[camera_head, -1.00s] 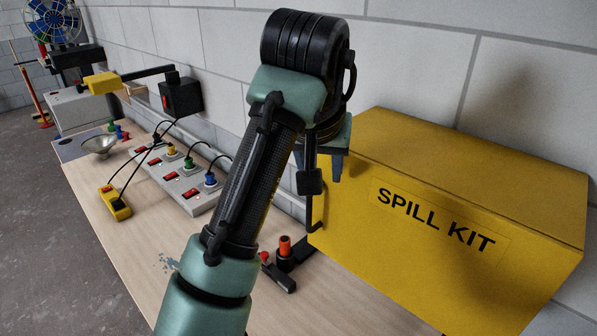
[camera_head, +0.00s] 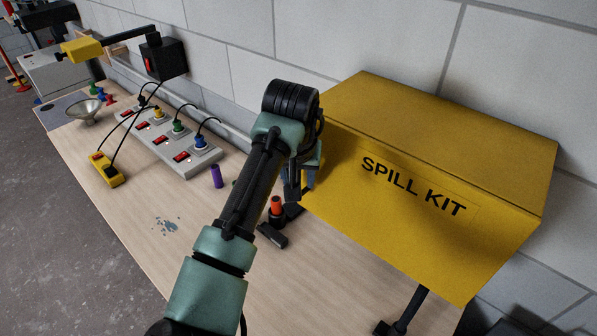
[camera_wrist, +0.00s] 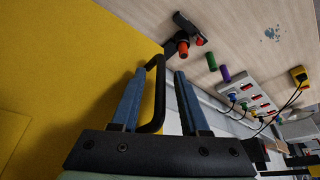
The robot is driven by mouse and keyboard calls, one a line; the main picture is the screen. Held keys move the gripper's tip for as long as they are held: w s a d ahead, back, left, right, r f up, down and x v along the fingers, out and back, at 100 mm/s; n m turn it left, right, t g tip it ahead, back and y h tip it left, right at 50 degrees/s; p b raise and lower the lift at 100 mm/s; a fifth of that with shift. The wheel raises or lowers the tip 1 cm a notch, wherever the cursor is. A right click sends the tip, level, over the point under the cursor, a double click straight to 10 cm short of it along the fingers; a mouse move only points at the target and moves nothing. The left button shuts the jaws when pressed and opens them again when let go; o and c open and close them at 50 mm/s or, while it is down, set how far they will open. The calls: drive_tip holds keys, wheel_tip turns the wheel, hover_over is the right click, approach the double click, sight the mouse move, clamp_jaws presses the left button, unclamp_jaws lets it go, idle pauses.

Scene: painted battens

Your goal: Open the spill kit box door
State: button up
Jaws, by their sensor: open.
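The yellow spill kit box (camera_head: 430,165) is mounted against the wall at the right, its lettered front facing the bench. Its door looks closed. My gripper (camera_head: 300,188) is at the left end of that front, partly hidden by my wrist. In the wrist view, the box's yellow face (camera_wrist: 75,70) fills the left side. A black bar handle (camera_wrist: 158,100) stands out from it. My gripper (camera_wrist: 161,73) is open, with one blue-grey finger on each side of the handle in the picture. I cannot tell whether either finger touches it.
Below my gripper on the bench (camera_head: 110,215) are a black tool with an orange knob (camera_head: 277,205) and a purple cylinder (camera_head: 216,176). A power strip (camera_head: 180,150) with plugs lies along the wall. The bench front is mostly clear.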

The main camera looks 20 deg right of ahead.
drive_tip(key=shift+w+f, duration=0.15)
drive_tip(key=shift+f, duration=0.1)
drive_tip(key=shift+c, duration=0.2)
clamp_jaws()
idle(1.1)
